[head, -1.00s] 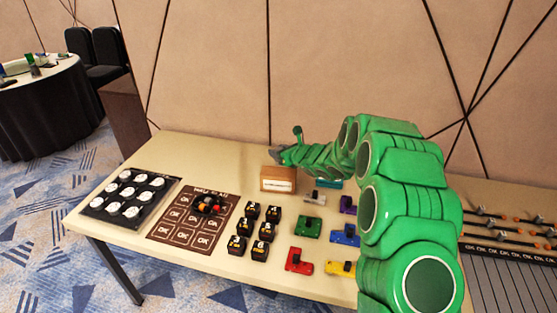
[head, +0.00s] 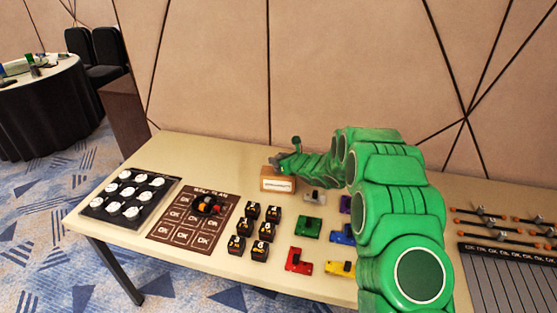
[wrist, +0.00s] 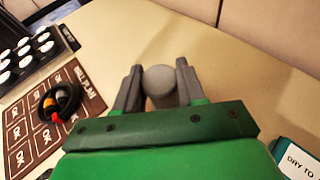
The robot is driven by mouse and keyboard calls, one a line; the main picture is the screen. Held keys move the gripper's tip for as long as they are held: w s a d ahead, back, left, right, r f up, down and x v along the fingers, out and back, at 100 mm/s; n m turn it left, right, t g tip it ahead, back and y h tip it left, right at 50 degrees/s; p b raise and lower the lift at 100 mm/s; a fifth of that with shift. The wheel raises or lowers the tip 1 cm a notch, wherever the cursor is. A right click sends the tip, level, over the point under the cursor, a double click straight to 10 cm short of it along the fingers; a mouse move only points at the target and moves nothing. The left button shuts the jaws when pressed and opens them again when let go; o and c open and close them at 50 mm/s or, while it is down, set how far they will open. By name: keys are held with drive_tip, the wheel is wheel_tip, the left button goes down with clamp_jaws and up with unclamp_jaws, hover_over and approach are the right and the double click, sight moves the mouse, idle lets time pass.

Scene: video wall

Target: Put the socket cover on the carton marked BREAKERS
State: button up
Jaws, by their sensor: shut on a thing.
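My gripper (wrist: 158,88) is shut on a grey, round-faced piece, the socket cover (wrist: 160,79), held between its two fingers in the wrist view. In the head view my gripper (head: 275,160) is at the top of a small brown carton (head: 264,184) with a white label, too small to read. The cover is too small to make out there. A sliver of brown shows below the cover in the wrist view. I cannot tell whether the cover touches the carton.
A teal box (wrist: 297,160) with a white label is at the wrist view's lower right. Coloured blocks, such as the green one (head: 309,228), and several black cubes (head: 260,249) stand in front. A brown mat (head: 165,231) and a black tray (head: 96,208) lie left. The table's back left is clear.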

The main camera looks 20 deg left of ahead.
drive_tip(key=o, duration=1)
drive_tip(key=shift+f, duration=0.1)
drive_tip(key=shift+d+r, duration=0.1)
drive_tip(key=shift+r, duration=0.1)
drive_tip(key=shift+v, duration=5.9)
